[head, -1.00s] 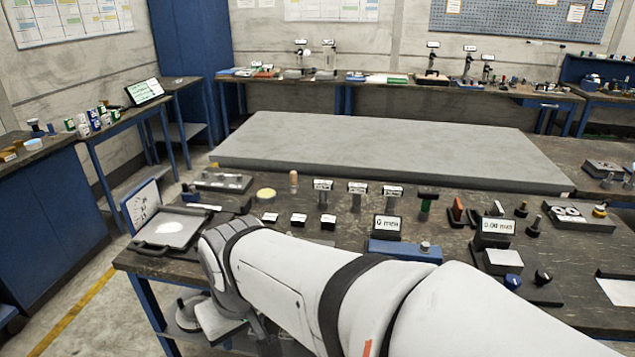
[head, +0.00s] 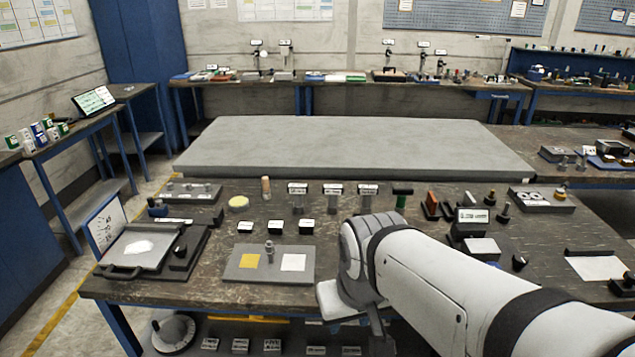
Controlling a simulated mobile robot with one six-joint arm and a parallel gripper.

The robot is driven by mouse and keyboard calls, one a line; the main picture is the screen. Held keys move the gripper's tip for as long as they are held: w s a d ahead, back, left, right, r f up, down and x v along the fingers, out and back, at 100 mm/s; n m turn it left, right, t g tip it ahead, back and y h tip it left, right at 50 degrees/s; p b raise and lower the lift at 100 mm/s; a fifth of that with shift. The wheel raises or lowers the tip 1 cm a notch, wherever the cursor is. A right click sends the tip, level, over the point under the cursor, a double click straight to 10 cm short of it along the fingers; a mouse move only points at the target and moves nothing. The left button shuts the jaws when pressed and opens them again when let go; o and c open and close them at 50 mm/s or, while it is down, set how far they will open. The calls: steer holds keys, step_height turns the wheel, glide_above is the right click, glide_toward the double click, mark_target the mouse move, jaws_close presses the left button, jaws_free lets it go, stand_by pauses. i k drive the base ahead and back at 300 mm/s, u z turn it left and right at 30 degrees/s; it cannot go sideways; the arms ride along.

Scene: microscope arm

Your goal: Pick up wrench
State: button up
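I cannot make out a wrench anywhere in the head view. My arm reaches in from the lower right, over the front edge of the dark workbench (head: 215,310). The end of my arm, with a white block and a dark piece below it, hangs at the bench's front edge. I cannot make out the fingertips or anything between them. My arm hides part of the bench top right of the middle.
A grey plate with yellow and white squares (head: 228,276) lies left of my arm. A tray with a handle (head: 125,271) is at the left end. Small labelled stands (head: 297,192) line the back. A large grey slab (head: 350,150) lies behind. A shelf with labelled items is below.

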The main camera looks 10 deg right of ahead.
mark_target(332, 190)
steer(key=u, duration=0.05)
steer(key=i, duration=1)
steer(key=z, duration=0.05)
